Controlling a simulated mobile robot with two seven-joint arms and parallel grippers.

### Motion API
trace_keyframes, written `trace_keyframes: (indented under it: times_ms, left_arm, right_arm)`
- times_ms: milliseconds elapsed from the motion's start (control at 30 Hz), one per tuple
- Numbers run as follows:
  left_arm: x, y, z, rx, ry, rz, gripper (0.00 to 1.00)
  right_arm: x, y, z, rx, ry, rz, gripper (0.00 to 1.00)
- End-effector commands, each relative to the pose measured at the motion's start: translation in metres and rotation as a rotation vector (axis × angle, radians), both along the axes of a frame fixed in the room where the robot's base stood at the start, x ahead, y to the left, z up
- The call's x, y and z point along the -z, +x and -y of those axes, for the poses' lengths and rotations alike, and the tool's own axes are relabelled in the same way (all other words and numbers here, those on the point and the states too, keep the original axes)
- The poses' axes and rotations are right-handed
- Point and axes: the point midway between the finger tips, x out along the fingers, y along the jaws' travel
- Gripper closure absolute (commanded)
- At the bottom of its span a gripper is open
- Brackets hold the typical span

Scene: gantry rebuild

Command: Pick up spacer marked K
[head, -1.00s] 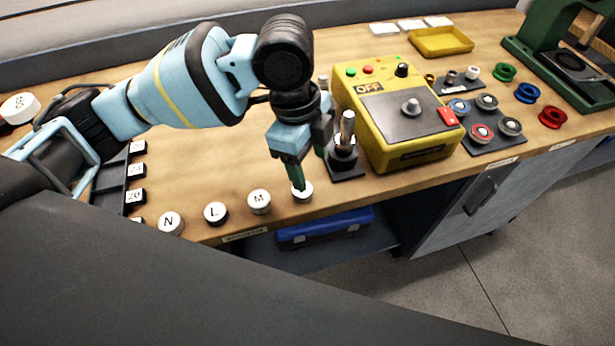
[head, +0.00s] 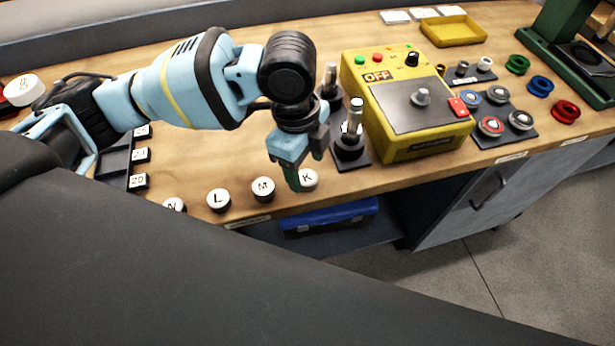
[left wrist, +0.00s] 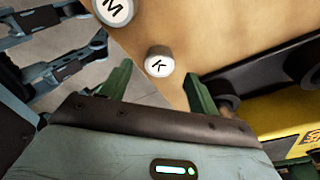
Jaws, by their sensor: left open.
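The spacer marked K (head: 308,180) is a white-topped round piece at the front edge of the bench. It also shows in the left wrist view (left wrist: 158,62), beyond and between my finger tips. My left gripper (head: 303,172) is just beside and above it in the head view, fingers pointing down. In the left wrist view its two green fingers (left wrist: 157,82) are spread apart with nothing between them. The spacer marked M (head: 263,188) stands to the left of K.
Spacers L (head: 218,199) and N (head: 174,205) stand further left along the front edge. A black base with an upright metal post (head: 355,118) stands close to the right, and a yellow control box (head: 415,105) beyond it. A blue case (head: 330,216) lies below the bench.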

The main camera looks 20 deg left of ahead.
Motion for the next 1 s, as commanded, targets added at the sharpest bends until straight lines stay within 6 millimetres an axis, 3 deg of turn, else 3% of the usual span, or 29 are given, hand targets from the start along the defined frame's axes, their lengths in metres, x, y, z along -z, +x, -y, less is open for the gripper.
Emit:
trace_keyframes:
  times_ms: [200,467,833,1000]
  left_arm:
    - [0.024,-0.002,0.001,0.000,0.001,0.000,0.39]
    - [0.026,-0.001,0.001,0.001,0.001,0.002,0.39]
    - [0.025,-0.001,0.002,0.001,0.000,0.002,0.86]
    - [0.025,-0.001,0.002,0.001,0.000,0.002,0.88]
  right_arm:
    - [0.000,0.003,0.000,0.000,0.001,0.006,0.64]
    - [-0.002,0.007,-0.001,0.000,0.002,0.014,0.64]
    - [-0.001,0.006,-0.001,0.001,0.002,0.011,0.64]
    - [0.001,0.004,-0.001,0.001,0.002,0.006,0.64]
